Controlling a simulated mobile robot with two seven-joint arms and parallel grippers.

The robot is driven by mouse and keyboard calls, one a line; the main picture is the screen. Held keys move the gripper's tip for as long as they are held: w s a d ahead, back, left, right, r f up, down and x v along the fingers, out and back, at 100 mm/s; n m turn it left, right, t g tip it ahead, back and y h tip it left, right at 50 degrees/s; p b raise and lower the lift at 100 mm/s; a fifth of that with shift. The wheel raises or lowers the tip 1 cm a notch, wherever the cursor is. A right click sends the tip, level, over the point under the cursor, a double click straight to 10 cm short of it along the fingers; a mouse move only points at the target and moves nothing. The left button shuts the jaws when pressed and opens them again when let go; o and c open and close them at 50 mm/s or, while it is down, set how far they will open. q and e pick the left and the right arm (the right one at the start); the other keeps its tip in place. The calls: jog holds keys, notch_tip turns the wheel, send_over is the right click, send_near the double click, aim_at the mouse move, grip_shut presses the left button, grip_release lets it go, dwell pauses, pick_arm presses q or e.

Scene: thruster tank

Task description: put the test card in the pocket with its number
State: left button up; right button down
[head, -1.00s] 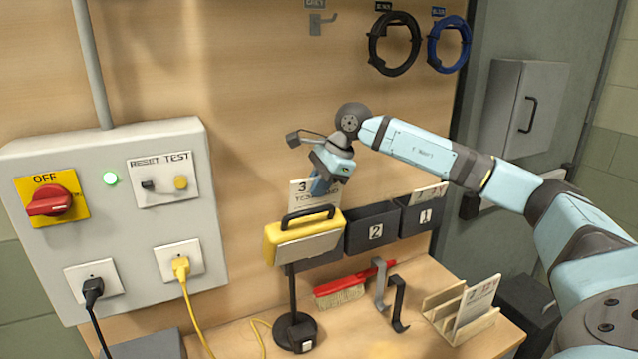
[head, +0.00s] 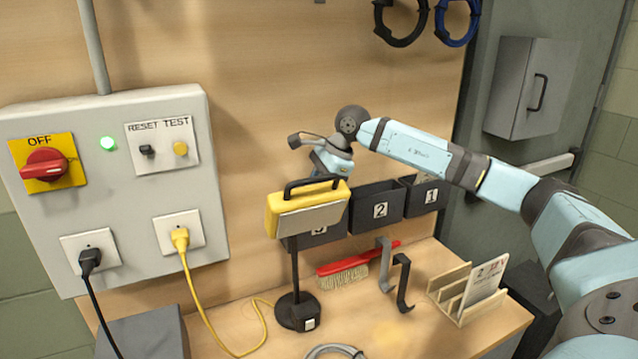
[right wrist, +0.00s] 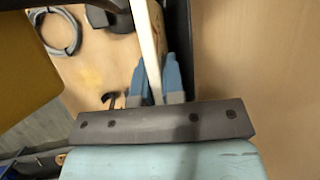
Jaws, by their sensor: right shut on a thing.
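My right gripper (right wrist: 155,78) is shut on the test card (right wrist: 148,40), which shows edge-on between its blue fingers in the right wrist view. In the head view, my right gripper (head: 331,160) points down behind the yellow lamp head, which hides its fingertips and the card. Pocket 3 (head: 318,237) is partly hidden below the lamp. Pocket 2 (head: 366,212) and pocket 1 (head: 422,200) hang to its right. A dark wall runs close beside the card in the wrist view. I cannot tell how far the card is inside pocket 3. My left gripper is out of view.
The yellow lamp (head: 308,210) stands close in front of pocket 3. A red brush (head: 355,264), dark hooks (head: 402,283) and a wooden rack (head: 446,297) with another card (head: 487,283) are on the bench. The switch panel (head: 120,225) is at left.

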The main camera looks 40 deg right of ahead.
jog(key=shift+f, duration=0.15)
jog(key=c, duration=1.1)
grip_release()
jog(key=shift+c, duration=0.2)
jog(key=shift+d+r, duration=0.1)
jog(key=shift+r, duration=0.1)
jog(key=b+v, duration=0.1)
jog(key=v, duration=1.2)
jog(key=shift+r, duration=0.15)
